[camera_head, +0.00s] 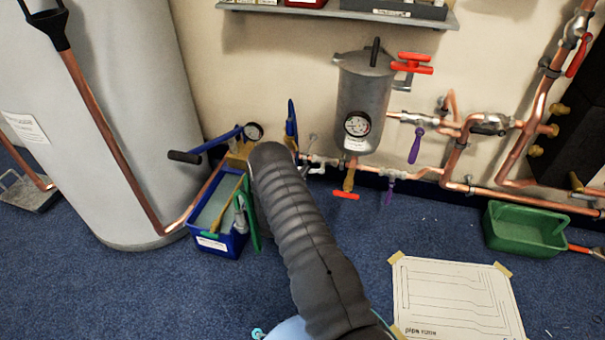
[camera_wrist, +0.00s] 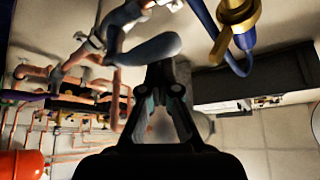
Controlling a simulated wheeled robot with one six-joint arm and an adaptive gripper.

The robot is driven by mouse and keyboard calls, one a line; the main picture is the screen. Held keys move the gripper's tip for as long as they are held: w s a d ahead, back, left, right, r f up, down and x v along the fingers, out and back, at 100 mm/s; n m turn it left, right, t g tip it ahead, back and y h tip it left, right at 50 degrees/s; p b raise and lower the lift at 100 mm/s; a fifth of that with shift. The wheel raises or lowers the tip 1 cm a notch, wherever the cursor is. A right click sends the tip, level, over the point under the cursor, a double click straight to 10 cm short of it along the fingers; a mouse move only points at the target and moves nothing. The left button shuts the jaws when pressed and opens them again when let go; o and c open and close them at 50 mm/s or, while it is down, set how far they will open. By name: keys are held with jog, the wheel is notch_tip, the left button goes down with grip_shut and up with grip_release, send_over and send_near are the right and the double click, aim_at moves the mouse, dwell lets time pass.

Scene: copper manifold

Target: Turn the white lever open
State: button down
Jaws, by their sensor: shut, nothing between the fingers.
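The white lever (camera_wrist: 152,49) shows in the wrist view as a pale, rounded handle, shaded grey-blue. It extends right from a valve on a copper pipe (camera_wrist: 128,14). My gripper (camera_wrist: 160,68) is shut and empty, with its fingertips close to the lever's edge in this view. I cannot tell whether they touch it. In the head view, a small white handle (camera_head: 317,170) shows on the low pipe left of the grey tank, just right of my arm. My dark sleeved arm hides the gripper there.
A grey tank (camera_head: 363,105) with a gauge hangs on the wall, with a purple lever (camera_head: 416,146) on the pipe to its right. A blue bin (camera_head: 217,243) stands left of my arm. A green tray (camera_head: 520,232) and a paper sheet (camera_head: 455,300) lie on the carpet.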

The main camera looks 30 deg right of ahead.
jog(key=shift+a+f, duration=0.25)
jog(key=shift+f, duration=0.15)
dwell(0.3)
notch_tip(320, 180, up, 11)
jog(key=s+r+m+g+y+p, duration=0.1)
jog(key=s+r+m+g, duration=0.2)
jog(key=m, duration=0.4)
jog(key=s+r+m+g+y+p, duration=0.1)
jog(key=s+r+m+g+y, duration=0.1)
jog(key=s+r+m+g, duration=0.2)
jog(key=s+r+m+g+y+p, duration=0.1)
jog(key=s+r+m+g, duration=0.2)
jog(key=s+r+m, duration=0.3)
jog(key=shift+a+r+m+g, duration=0.15)
jog(key=shift+r+m, duration=0.95)
jog(key=shift+m, duration=0.2)
jog(key=shift+a+r+m+g, duration=0.1)
jog(key=shift+r+m+g, duration=0.05)
jog(key=shift+r+m, duration=1.05)
jog(key=s+a+r+m+t+y+p, duration=0.3)
jog(key=s+a+r+m+y, duration=0.5)
jog(key=s+a+m, duration=0.3)
jog(key=s+a+r+m+t+y+p, duration=0.2)
jog(key=s+a+r+m+y, duration=0.6)
jog(key=m, duration=1)
jog(key=s+a+r+p, duration=0.1)
jog(key=s+a+p, duration=0.1)
jog(key=s, duration=0.3)
jog(key=shift+s+a+t, duration=0.4)
jog(key=shift+a, duration=0.35)
